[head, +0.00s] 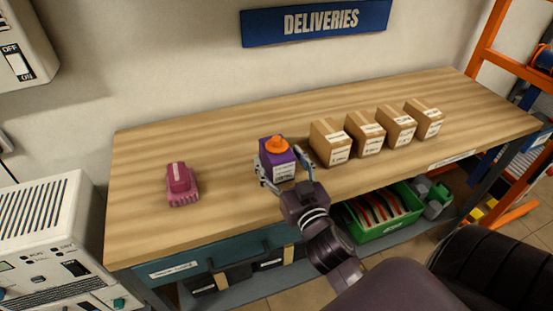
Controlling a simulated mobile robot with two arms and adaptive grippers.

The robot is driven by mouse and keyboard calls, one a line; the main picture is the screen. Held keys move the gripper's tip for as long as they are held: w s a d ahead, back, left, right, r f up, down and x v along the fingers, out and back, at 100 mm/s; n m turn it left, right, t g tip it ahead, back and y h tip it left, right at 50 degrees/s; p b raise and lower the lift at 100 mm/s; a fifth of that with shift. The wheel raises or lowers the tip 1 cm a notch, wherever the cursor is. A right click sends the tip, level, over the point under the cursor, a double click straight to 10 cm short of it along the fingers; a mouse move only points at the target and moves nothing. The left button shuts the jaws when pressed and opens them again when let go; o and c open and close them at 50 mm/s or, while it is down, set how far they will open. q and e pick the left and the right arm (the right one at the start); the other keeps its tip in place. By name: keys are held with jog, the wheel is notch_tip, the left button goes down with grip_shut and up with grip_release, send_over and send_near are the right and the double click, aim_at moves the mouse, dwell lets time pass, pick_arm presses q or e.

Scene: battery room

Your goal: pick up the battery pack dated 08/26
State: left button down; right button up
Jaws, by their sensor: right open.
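A purple battery pack (276,160) with an orange knob on top stands upright on the wooden workbench (225,190). A white label shows on its front, too small to read, so I cannot confirm the date 08/26. My right gripper (283,172) comes from the lower right and is open, with one finger at the left of the purple pack and one at its right. I cannot tell whether the fingers touch it. My left gripper is not in view.
Several cardboard boxes (365,137) stand in a row to the right of the purple pack. A green crate (380,225) sits on the shelf below. A blue DELIVERIES sign (316,22) hangs on the wall. The bench between the pink object and the pack is clear.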

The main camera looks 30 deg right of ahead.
jog(key=shift+w+d, duration=0.15)
jog(key=shift+w, duration=0.85)
jog(key=c, duration=1.2)
grip_shut()
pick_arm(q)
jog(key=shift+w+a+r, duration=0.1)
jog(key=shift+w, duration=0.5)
pick_arm(e)
jog(key=shift+r, duration=0.15)
